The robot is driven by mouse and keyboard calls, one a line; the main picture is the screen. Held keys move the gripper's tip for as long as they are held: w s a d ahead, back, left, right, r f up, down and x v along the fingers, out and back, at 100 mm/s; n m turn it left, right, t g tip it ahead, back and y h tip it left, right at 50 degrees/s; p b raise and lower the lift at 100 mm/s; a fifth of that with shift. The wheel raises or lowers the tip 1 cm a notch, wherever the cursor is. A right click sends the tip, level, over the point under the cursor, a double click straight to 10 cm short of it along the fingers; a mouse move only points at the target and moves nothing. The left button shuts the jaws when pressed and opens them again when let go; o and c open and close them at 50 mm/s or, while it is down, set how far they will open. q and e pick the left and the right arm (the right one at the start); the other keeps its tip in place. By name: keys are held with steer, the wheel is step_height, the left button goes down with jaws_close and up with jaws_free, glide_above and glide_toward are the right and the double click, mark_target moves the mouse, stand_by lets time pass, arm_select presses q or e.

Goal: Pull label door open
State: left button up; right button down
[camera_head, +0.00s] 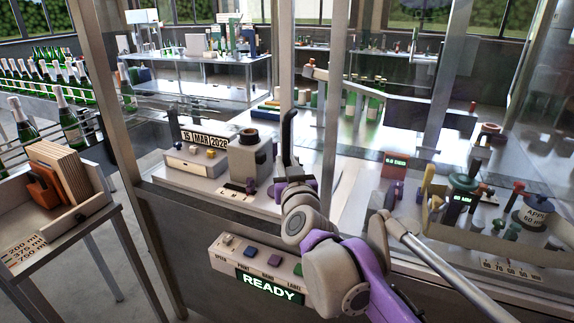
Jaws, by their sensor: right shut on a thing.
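The label door appears as a clear panel in a grey metal frame (286,55); exactly which panel it is, left or right of the post, I cannot tell. A black upright handle (290,135) stands at this frame. My right gripper (294,184), with purple fingers, is shut on the lower part of the handle; my own wrist partly hides the grip. My right arm reaches up from the bottom right. Behind the panels, a label unit with a "15 MAR 2026" display (204,139) stands on the machine bed. My left gripper is not in view.
A control box (256,262) reading "READY" sits on the front below the handle. An "APPL" unit (536,211) stands inside at right.

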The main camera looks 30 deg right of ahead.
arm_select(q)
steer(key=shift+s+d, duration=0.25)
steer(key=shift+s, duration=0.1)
arm_select(e)
steer(key=shift+s+d, duration=0.25)
steer(key=shift+s, duration=0.1)
steer(key=c, duration=1)
jaws_free()
steer(key=shift+c, duration=0.2)
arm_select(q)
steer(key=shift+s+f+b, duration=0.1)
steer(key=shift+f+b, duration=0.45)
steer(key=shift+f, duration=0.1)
arm_select(e)
steer(key=v, duration=1)
steer(key=shift+s+a, duration=0.15)
steer(key=shift+s, duration=0.2)
steer(key=shift+r, duration=0.1)
